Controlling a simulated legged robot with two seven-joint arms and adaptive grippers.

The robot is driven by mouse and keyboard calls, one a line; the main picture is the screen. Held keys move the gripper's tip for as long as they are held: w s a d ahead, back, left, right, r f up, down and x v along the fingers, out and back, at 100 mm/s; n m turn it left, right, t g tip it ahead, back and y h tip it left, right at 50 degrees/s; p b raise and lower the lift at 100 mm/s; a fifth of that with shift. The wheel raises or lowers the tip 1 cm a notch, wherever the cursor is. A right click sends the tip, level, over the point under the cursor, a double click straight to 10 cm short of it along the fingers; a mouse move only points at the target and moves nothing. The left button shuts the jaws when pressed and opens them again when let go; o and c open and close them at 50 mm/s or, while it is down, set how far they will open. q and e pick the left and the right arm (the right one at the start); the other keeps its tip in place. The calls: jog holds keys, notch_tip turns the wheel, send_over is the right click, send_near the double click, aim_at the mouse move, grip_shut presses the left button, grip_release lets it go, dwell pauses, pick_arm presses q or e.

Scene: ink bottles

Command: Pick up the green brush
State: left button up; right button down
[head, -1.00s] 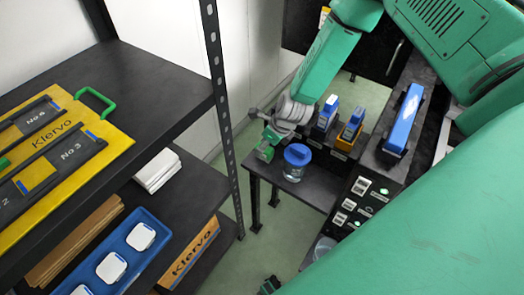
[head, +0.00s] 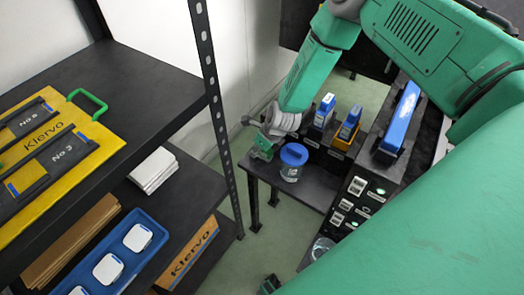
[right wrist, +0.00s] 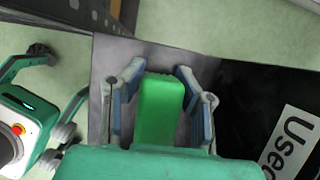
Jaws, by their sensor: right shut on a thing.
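The green brush (right wrist: 160,112) is a bright green block in the right wrist view, between the two fingers of my right gripper (right wrist: 160,72). The gripper is shut on it. In the head view my right gripper (head: 264,148) is at the far left corner of the low dark table (head: 318,190), beside a clear jar with a blue lid (head: 292,156). The brush is hard to make out there, mostly hidden by the gripper. My left gripper is not clearly in either view.
Blue (head: 325,112) and yellow-blue (head: 347,128) bottles stand behind the jar. A longer blue item (head: 400,117) lies on the dark unit at right. The black shelf (head: 140,75) at left holds yellow Klervo cases and a blue tray (head: 88,277). A shelf post (head: 212,85) stands left of the gripper.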

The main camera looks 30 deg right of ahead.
jog(key=r+p, duration=0.1)
jog(key=r, duration=0.8)
jog(key=shift+a+r, duration=0.15)
jog(key=shift+a, duration=0.05)
jog(key=shift+d+r, duration=0.15)
jog(key=shift+r, duration=0.1)
